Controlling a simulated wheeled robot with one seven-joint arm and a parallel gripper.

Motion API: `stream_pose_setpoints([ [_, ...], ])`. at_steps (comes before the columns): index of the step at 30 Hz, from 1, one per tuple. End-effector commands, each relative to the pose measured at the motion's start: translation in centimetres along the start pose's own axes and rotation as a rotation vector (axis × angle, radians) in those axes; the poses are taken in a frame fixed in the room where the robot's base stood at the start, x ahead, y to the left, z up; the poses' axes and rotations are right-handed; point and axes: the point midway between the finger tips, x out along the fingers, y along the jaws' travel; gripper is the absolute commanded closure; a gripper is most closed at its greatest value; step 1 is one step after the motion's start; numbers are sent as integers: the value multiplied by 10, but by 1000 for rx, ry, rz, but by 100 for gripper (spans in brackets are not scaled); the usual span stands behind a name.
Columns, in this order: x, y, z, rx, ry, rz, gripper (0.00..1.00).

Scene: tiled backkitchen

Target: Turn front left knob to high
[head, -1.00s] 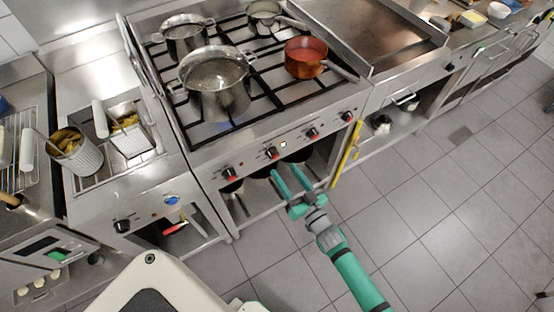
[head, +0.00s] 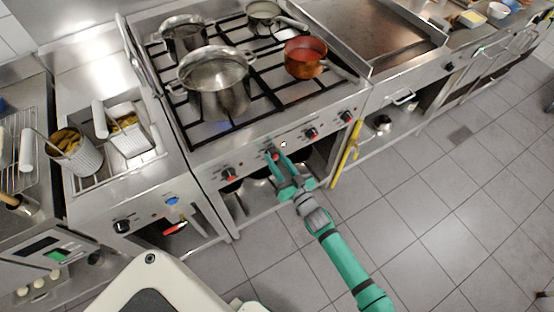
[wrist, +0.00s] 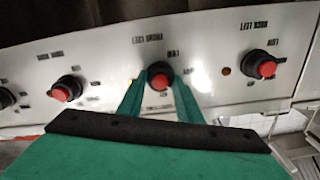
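The front left knob (wrist: 160,80) is black with a red centre, on the steel stove front, under a label reading "FRONT LEFT". In the head view it is the second knob from the left (head: 272,153), partly hidden by my gripper (head: 277,156). In the wrist view, the two green fingers of my gripper (wrist: 159,78) lie one on each side of the knob, with their tips against its edges. The gripper appears shut on it. The knob's exact pointer angle cannot be made out.
The back left knob (wrist: 266,65) is to the right in the wrist view. Pots (head: 215,85) and a copper pan (head: 305,58) stand on the burners above. A yellow-handled item (head: 347,155) hangs at the stove's right. Open floor (head: 430,215) lies to the right.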

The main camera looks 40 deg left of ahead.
Motion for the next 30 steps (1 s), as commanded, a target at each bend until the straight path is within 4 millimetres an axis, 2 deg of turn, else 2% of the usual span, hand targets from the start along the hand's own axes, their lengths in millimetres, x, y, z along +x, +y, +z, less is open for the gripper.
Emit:
stream_pose_setpoints([
  [8,0,1,0,-18,0,1,90],
  [14,0,0,0,-97,0,1,90],
  [30,0,0,-1,-549,2,2,90],
])
